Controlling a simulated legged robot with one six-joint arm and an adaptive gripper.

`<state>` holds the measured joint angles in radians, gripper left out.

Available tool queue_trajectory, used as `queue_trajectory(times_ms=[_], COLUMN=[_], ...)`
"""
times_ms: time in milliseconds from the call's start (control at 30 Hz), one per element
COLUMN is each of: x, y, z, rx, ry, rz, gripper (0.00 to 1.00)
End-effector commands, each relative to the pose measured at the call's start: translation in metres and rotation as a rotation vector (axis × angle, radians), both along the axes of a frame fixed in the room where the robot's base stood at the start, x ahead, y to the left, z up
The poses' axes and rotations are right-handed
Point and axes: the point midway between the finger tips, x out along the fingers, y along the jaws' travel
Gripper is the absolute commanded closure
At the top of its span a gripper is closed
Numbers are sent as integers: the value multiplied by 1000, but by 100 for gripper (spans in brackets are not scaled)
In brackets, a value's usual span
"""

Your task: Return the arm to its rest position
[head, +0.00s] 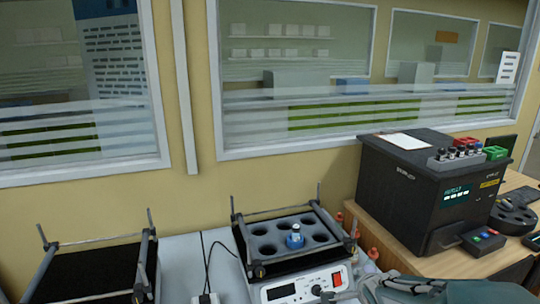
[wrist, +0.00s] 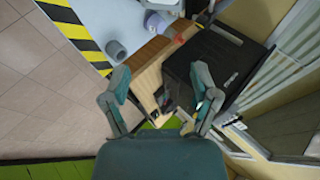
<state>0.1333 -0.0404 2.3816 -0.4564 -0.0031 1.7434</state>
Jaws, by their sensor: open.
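My gripper (wrist: 161,78) shows in the wrist view with its two grey-green fingers spread apart and nothing held between them. In the head view, part of my grey-green arm (head: 440,291) lies low along the bottom right edge. It is in front of the wooden table and to the right of the white-fronted device. The rest of the arm is cut off by the frame, and the fingertips cannot be made out clearly there.
A black analyzer (head: 433,190) stands on a wooden table (head: 405,262) at right. A blue-and-white bottle (head: 295,238) sits in a holed block (head: 266,248) on the white-fronted device (head: 300,288). A black framed unit (head: 95,272) stands at left.

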Motion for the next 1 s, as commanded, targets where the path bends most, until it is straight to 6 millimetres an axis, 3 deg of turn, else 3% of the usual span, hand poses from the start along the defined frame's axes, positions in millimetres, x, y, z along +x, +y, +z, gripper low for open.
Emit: queue_trajectory(times_ms=[100, 300, 700, 833, 1000], x=[-24, -71, -176, -200, -211], y=[3, 11, 46, 55, 59], z=[24, 52, 84, 87, 87], rx=[-152, -375, -689, -744, -768], ry=[49, 158, 310, 320, 322], rz=[109, 332, 925, 1082, 1158], gripper=[22, 22, 22, 22, 22])
